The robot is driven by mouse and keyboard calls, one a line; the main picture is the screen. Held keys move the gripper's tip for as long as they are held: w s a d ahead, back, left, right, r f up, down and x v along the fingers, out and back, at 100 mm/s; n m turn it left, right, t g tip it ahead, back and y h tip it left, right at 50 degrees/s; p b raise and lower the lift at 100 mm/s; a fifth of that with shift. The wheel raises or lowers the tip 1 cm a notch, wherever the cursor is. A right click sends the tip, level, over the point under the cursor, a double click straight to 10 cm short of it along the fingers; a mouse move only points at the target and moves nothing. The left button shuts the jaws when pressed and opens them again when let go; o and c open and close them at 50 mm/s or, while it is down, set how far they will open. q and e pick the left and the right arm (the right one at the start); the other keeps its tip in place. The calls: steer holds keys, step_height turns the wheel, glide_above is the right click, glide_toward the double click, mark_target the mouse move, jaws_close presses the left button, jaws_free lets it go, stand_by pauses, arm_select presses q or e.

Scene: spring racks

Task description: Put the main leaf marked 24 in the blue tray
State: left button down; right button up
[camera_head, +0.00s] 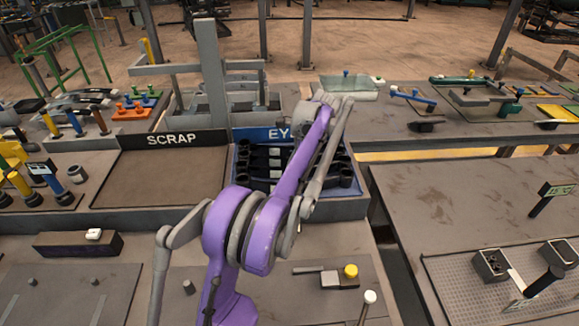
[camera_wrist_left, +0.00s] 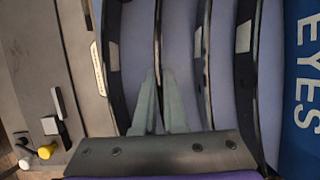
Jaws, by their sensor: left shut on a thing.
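The blue tray (camera_head: 262,133) with the partly covered word EYES lies at the centre of the head view, and its blue label strip (camera_wrist_left: 303,70) shows in the left wrist view. Several dark curved leaves with pale tags lie across it; one is this tagged leaf (camera_wrist_left: 201,65). My left gripper (camera_wrist_left: 159,73) is over the tray, shut on a dark leaf (camera_wrist_left: 157,35) between its fingertips. I cannot tell whether that leaf touches the tray floor. No number 24 is readable. My purple arm hides part of the tray in the head view. My right gripper is not in view.
A flat SCRAP tray (camera_head: 160,180) lies empty left of the blue tray. A grey upright frame (camera_head: 211,75) stands behind. A yellow-knobbed fixture (camera_head: 350,272) stands in front. A gap separates this bench from the right-hand table (camera_head: 470,190), whose left part is clear.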

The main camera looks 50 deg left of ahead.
arm_select(q)
steer(key=shift+f, duration=0.1)
steer(key=c, duration=1)
jaws_free()
steer(key=v, duration=0.7)
steer(key=shift+w+d+r+p, duration=0.1)
steer(key=shift+r+p, duration=0.25)
steer(key=shift+p, duration=0.05)
steer(key=s+d+n+t, duration=0.2)
steer(key=d, duration=0.8)
steer(key=s+d+f+n+t+h, duration=0.1)
steer(key=s+d+f+n+t, duration=0.1)
steer(key=s+d+f, duration=0.3)
steer(key=s+d+f+n+t+h, duration=0.1)
steer(key=s+d+f+n+t, duration=0.1)
steer(key=s+d+f, duration=0.3)
steer(key=s+d+f+n+t+h, duration=0.1)
steer(key=s+d+f+n+t, duration=0.1)
steer(key=s+d+f, duration=0.3)
steer(key=shift+s+d+t, duration=0.1)
steer(key=shift+s+d, duration=0.5)
steer(key=shift+d, duration=0.3)
steer(key=shift+s+d+t, duration=0.1)
steer(key=shift+s+d, duration=0.5)
steer(key=shift+d, duration=0.25)
steer(key=shift+s+d+t, duration=0.1)
steer(key=shift+s+d, duration=0.5)
steer(key=shift+d, duration=0.3)
